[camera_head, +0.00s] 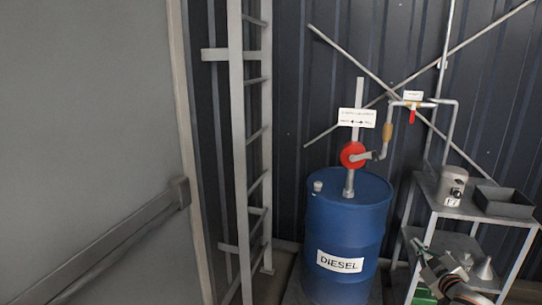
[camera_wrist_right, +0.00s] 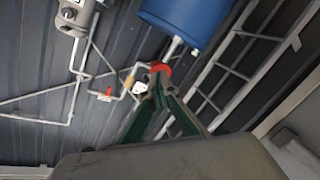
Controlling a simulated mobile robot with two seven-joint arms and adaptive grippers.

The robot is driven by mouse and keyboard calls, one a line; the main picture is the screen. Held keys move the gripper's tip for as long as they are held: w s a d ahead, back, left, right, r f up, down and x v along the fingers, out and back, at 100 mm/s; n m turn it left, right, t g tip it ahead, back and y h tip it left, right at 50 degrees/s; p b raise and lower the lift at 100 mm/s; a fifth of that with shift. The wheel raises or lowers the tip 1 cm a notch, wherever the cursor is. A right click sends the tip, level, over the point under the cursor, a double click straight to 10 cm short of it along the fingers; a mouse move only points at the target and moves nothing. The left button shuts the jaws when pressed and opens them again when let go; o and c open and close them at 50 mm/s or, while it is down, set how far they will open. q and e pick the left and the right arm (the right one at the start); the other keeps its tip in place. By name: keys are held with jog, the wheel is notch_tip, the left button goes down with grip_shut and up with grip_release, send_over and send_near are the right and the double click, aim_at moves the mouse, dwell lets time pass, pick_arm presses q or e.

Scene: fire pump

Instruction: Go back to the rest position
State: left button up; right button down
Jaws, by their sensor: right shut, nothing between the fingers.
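My right gripper (camera_head: 424,252) is at the lower right of the head view, in front of the small shelf stand. In the right wrist view its two green fingers (camera_wrist_right: 159,74) come together at the tips, shut and empty. There the red pump wheel (camera_wrist_right: 165,69) shows just behind the fingertips; I cannot tell the distance. In the head view the pump's red wheel (camera_head: 353,155) is on top of the blue DIESEL drum (camera_head: 345,225), well apart from the gripper. My left gripper is in neither view.
The shelf stand (camera_head: 460,210) holds a grey device (camera_head: 452,186) and a dark tray (camera_head: 503,202). A pipe with a red-handled valve (camera_head: 412,115) runs along the wall. A ladder (camera_head: 240,140) and a grey door (camera_head: 90,120) with a push bar stand left.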

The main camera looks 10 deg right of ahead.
jog(key=s+a+f+n+g+y, duration=0.1)
jog(key=s+a+f+g+y, duration=0.1)
jog(key=s+a+f, duration=0.5)
jog(key=s+a+f+n+g+y, duration=0.1)
jog(key=s+a+f+n+y, duration=0.1)
jog(key=s+a+f, duration=0.6)
jog(key=s+a+f+n+g+y, duration=0.15)
jog(key=s+a+f+g, duration=0.25)
jog(key=s+a+f, duration=0.7)
jog(key=s+a+m+t, duration=0.1)
jog(key=a+m, duration=0.4)
jog(key=a, duration=0.8)
jog(key=shift+s+f+m+y, duration=0.35)
jog(key=shift+f+y, duration=0.1)
jog(key=shift+w+d, duration=0.1)
jog(key=shift+d, duration=0.05)
